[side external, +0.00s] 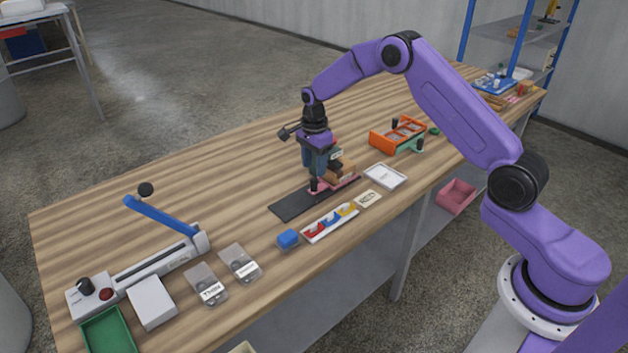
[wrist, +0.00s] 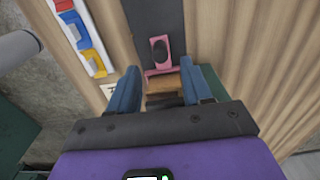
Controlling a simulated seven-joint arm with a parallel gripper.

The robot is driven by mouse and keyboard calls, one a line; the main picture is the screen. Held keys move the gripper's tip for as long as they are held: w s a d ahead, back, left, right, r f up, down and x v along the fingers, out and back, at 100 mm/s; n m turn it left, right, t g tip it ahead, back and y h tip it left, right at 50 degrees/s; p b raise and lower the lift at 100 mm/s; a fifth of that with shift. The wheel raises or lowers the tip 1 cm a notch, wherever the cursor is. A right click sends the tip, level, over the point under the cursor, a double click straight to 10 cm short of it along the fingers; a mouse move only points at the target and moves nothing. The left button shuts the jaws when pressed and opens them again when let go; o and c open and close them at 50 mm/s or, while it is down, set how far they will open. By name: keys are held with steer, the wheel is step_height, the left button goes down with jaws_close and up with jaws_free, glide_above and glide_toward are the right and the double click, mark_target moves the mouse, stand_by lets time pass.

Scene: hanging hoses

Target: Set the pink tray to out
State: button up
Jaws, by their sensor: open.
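The pink tray (side external: 346,184) sits on a dark flat track (side external: 292,204) in the middle of the bench, with brown boxes (side external: 341,168) on it. My gripper (side external: 315,176) points down above the tray, close to the knob. The boxes partly hide behind the fingers and palm.
An orange drawer unit (side external: 398,134) stands to the right. A blue lever device (side external: 160,217) stands at left.

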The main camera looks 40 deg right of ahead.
mark_target(314, 179)
steer(key=shift+f, duration=3.05)
